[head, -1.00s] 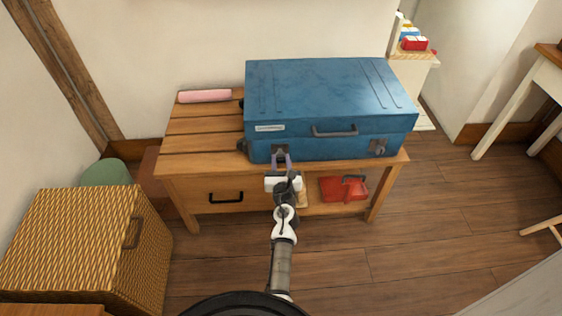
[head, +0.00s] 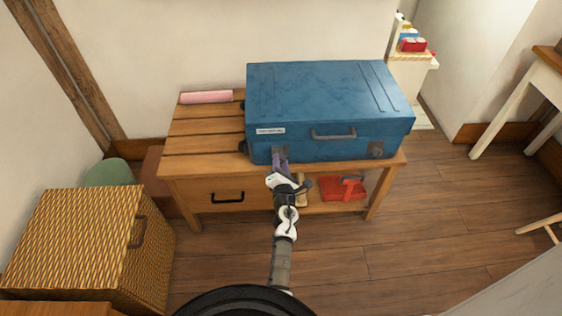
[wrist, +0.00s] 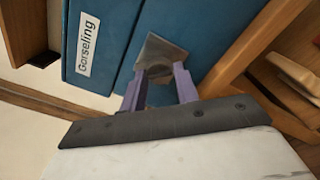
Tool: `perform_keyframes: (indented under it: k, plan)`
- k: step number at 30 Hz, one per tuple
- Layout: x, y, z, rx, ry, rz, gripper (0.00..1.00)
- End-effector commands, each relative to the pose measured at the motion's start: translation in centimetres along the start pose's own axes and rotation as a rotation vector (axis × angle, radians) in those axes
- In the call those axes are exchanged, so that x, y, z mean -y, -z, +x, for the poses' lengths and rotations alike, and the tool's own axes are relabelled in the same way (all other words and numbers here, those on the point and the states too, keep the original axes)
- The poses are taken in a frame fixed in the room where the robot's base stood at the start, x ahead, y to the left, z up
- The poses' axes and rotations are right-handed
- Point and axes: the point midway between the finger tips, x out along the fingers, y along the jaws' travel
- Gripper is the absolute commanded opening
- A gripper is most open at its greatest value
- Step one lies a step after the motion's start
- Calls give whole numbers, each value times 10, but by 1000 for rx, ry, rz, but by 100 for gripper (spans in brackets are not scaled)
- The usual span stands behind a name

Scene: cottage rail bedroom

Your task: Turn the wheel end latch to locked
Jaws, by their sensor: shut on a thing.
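A blue suitcase (head: 325,100) lies flat on a slatted wooden bench. A dark wheel (head: 243,147) shows at its left end. The wheel end latch (head: 284,151) is on the front face near that end; its grey plate (wrist: 160,52) shows tilted in the wrist view. My gripper (head: 280,161) is at this latch, with its purple fingers (wrist: 158,80) shut on the latch's turning piece, which is mostly hidden between them. A second latch (head: 376,149) is on the right of the front face, apart from my gripper.
The bench (head: 190,146) has a drawer (head: 212,197) and a shelf with a red box (head: 343,189). A pink roll (head: 206,97) lies at its back left. A wicker chest (head: 80,235) stands at left.

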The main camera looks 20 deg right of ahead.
Motion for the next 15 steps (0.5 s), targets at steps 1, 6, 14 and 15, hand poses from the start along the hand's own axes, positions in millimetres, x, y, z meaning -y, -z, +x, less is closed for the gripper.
perform_keyframes:
  k: [1,6,14,15]
  plan:
    - [-3,-2,1,1,-2,44,8]
    - [-3,-2,1,1,-2,206,8]
    - [-3,-2,1,1,-2,435,8]
    - [-4,-2,1,1,-2,468,8]
